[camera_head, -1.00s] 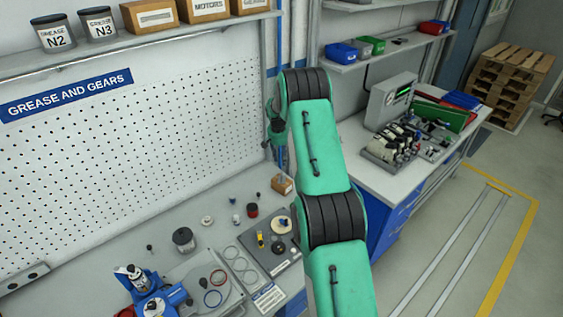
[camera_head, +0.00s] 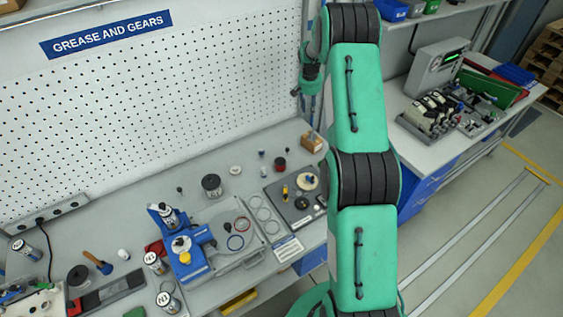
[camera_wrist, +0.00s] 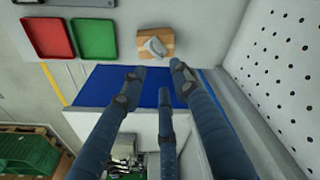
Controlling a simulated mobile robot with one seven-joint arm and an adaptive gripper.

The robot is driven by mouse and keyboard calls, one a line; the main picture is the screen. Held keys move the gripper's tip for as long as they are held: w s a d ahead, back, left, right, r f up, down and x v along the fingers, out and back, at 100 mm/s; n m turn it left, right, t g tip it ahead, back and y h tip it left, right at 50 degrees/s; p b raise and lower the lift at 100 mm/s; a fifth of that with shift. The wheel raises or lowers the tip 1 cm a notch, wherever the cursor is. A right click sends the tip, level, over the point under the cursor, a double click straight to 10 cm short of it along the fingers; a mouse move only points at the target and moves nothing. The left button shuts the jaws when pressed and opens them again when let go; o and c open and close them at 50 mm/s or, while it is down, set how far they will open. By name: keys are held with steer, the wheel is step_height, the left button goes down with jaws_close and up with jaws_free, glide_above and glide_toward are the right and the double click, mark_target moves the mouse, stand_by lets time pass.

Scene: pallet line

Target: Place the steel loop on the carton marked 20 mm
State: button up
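My gripper (camera_wrist: 156,76) has dark blue-grey fingers spread apart with nothing between them in the wrist view. A similar wooden block (camera_head: 311,143) stands at the right back of the bench in the head view. Several pale rings (camera_head: 262,210) lie on the bench. I cannot make out a carton marked 20 mm. The fingers are not clear in the head view, where my arm hides part of the bench.
A blue fixture (camera_head: 190,250) and a grey case (camera_head: 245,252) with red and dark rings stand on the bench. Bottles and tools crowd the front left. A perforated panel (camera_head: 200,90) backs it. The wrist view shows a red tray (camera_wrist: 46,38) and a green tray (camera_wrist: 93,38).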

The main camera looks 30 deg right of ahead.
steer(key=s+a+r+n+t, duration=0.1)
steer(key=s+a+r, duration=0.2)
steer(key=a+r, duration=0.6)
steer(key=s+a+r+n, duration=0.1)
steer(key=s+a+r, duration=0.1)
steer(key=a+r, duration=0.65)
steer(key=s+a+r+n+t, duration=0.1)
steer(key=s+a+r+n, duration=0.1)
steer(key=s+a+r, duration=1.05)
steer(key=s+a+r+n+t, duration=0.1)
steer(key=s+a, duration=0.4)
steer(key=s, duration=0.5)
steer(key=s+a+r+n+t+y, duration=0.1)
steer(key=s+a+n, duration=0.1)
steer(key=s+a, duration=0.4)
steer(key=s+a+r+n, duration=0.1)
steer(key=s+a, duration=0.4)
steer(key=s, duration=1)
steer(key=shift+a+r+t+y, duration=0.15)
steer(key=shift+r+t+y, duration=0.2)
steer(key=shift+r, duration=0.2)
steer(key=shift+f, duration=0.1)
